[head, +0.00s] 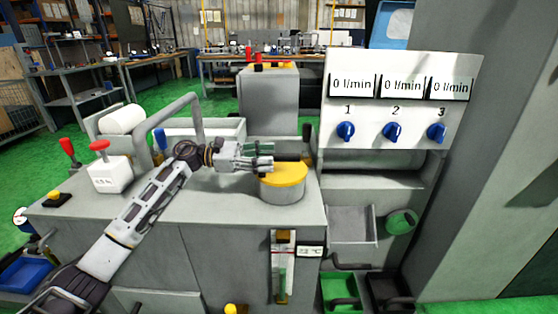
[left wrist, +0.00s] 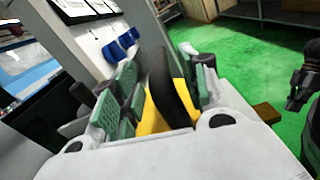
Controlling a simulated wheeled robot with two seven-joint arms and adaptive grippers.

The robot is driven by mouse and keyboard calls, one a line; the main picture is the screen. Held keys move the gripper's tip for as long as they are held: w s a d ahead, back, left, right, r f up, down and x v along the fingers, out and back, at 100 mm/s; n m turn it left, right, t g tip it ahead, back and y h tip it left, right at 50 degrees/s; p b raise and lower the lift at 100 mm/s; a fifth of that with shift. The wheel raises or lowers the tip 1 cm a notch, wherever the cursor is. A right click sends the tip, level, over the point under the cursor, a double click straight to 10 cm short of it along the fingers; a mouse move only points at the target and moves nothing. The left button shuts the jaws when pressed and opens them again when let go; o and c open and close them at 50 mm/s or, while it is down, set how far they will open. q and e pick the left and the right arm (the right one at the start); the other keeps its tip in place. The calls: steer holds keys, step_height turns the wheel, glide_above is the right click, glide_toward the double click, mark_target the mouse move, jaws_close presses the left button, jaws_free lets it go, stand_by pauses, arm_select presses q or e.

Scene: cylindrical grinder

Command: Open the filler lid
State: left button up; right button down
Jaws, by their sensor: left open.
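The filler lid (head: 283,173) is a round yellow cap on a short grey cylinder on the machine top. It looks closed, lying flat. My left gripper (head: 270,160) is at the lid's left upper edge, its green-padded fingers pointing right. In the left wrist view, the open fingers (left wrist: 160,98) have yellow of the lid (left wrist: 158,118) between them, with a black curved piece (left wrist: 170,85) standing in front. I cannot tell whether the fingers touch the lid. My right gripper is not in the head view.
A panel with blue knobs (head: 392,131) stands to the right. A grey bent pipe (head: 165,112) rises behind my left arm. A white box with a red knob (head: 108,172) sits at the left. A dark upright handle (head: 306,133) is behind the lid.

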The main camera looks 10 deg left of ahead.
mark_target(279, 157)
arm_select(q)
steer(key=shift+w+d+b, duration=0.2)
steer(key=shift+d, duration=0.85)
steer(key=shift+w+d+b, duration=0.15)
steer(key=shift+w+d, duration=0.05)
steer(key=shift+d, duration=0.8)
jaws_close()
